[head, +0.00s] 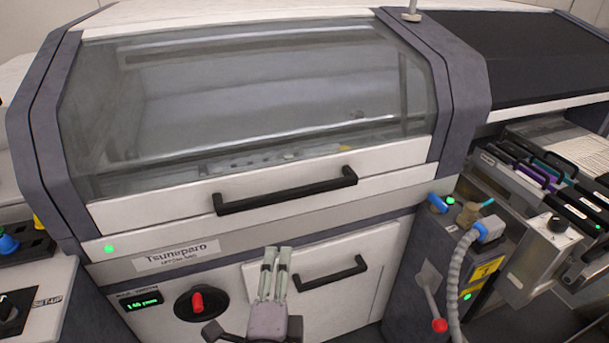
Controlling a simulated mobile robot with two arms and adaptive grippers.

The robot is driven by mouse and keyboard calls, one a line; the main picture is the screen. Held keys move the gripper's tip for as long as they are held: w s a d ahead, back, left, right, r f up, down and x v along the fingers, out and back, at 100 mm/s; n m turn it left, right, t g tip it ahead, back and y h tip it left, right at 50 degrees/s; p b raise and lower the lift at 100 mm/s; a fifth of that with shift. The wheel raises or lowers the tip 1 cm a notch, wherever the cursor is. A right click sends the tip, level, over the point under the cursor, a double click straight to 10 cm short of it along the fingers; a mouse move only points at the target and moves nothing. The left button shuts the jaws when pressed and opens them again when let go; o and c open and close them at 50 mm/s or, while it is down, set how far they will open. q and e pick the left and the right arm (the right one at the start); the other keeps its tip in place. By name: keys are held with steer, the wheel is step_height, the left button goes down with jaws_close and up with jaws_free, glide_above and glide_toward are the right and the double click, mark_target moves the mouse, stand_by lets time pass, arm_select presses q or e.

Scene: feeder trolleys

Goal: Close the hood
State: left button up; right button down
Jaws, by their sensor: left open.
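The hood (250,95) is a large clear window in a grey and white frame on the machine's front. Its white lower rail (150,208) carries a long black handle (287,192). The rail lies along the white body strip below it, with only a thin seam and no clear gap visible, so the hood looks down. My left gripper (276,250) is at the bottom middle, fingers pointing up, below the hood handle and apart from it. It is open and holds nothing; its fingers look nearly parallel. My right gripper is not in view.
A lower drawer handle (331,272) is just right of my gripper. A red knob (197,302) is at left. At right stand a grey unit with a hose (455,285), a red-tipped lever (439,325) and a trolley with several feeders (535,185).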

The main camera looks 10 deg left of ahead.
arm_select(q)
step_height(320, 180, up, 3)
steer(key=p, duration=0.4)
glide_toward(291, 197)
steer(key=shift+m+t, duration=0.3)
steer(key=x, duration=0.9)
steer(key=shift+w+a+f, duration=0.15)
steer(key=shift+w+f, duration=0.05)
steer(key=shift+w+a+f, duration=0.1)
steer(key=shift+w+a, duration=0.05)
steer(key=shift+w, duration=0.55)
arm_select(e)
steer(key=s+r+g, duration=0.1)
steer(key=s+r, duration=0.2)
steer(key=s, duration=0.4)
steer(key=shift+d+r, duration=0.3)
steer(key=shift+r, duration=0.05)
arm_select(q)
steer(key=shift+c, duration=0.2)
jaws_close()
